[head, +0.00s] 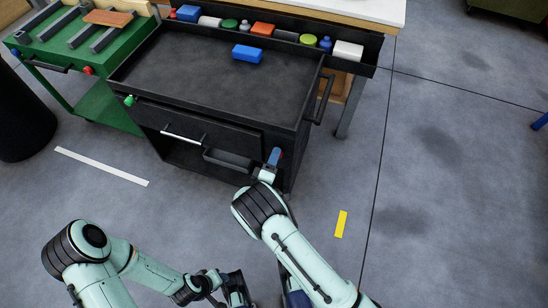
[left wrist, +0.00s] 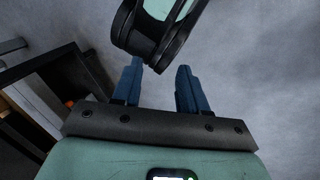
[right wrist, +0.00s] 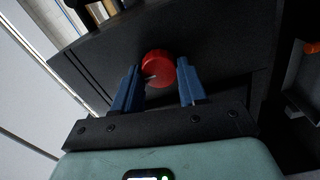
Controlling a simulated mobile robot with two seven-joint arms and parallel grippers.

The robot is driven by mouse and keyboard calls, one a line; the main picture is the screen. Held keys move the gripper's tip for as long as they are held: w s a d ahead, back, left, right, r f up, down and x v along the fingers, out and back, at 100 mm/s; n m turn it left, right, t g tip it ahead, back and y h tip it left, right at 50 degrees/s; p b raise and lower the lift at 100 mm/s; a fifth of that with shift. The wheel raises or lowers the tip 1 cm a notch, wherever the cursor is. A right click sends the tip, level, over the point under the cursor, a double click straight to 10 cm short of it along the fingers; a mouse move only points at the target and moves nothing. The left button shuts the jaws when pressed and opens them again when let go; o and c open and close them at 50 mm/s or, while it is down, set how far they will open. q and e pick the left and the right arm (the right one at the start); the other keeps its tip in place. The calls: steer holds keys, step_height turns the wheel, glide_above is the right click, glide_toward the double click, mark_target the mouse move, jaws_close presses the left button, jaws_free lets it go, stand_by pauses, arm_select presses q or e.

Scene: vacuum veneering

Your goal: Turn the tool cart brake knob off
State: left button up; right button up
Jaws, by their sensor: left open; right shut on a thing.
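The black tool cart (head: 215,80) stands ahead in the head view. A round red knob (right wrist: 158,66) with a pale mark on its face is on a dark panel of the cart in the right wrist view. My right gripper (head: 274,157) is at the cart's front right corner. Its blue fingers are shut on the red knob, one on each side. The gripper mostly hides the knob in the head view. My left gripper (left wrist: 158,78) is open and empty, low over the floor in front of the cart, with an arm link of mine beyond it.
A green knob (head: 129,101) is at the cart's front left. A small open tray (head: 227,159) juts from the cart's front. A blue block (head: 247,53) lies on the cart top. A green workbench (head: 62,45) stands left. Floor to the right is clear.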

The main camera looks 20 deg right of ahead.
steer(key=o, duration=1.1)
steer(key=shift+c, duration=0.2)
steer(key=shift+s, duration=0.1)
arm_select(q)
steer(key=shift+s+d+r+g+p, duration=0.2)
steer(key=shift+s+d+r+p, duration=0.1)
steer(key=shift+s+r+p, duration=0.25)
steer(key=shift+s+d+r+g+p, duration=0.25)
steer(key=shift+s+r, duration=0.2)
steer(key=shift+s, duration=0.25)
arm_select(e)
steer(key=v, duration=1.3)
steer(key=shift+s+a, duration=0.1)
steer(key=shift+a, duration=0.05)
